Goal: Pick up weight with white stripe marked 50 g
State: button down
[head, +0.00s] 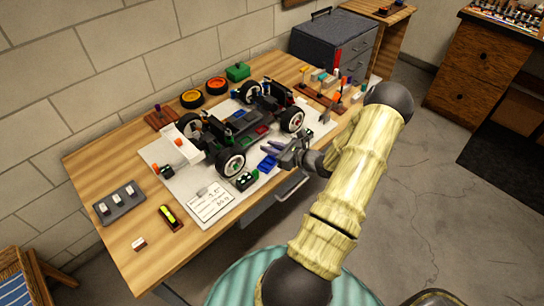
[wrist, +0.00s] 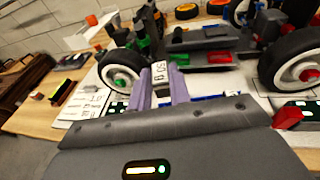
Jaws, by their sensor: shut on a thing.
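My gripper (head: 276,147) is over the white mat, beside the near side of the racecar. In the wrist view its two purple fingers (wrist: 161,82) are shut on a small weight (wrist: 160,71) with a white face that reads 50. The unit after the number is not readable. The fingers cover the weight's sides, and I cannot make it out in the head view. I cannot tell how far it is above the mat.
The racecar (head: 240,125) stands on the white mat (head: 158,153). A grey tray (head: 119,203) with small white-topped blocks is at the table's left.

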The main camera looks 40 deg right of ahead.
jog(key=shift+r, duration=0.5)
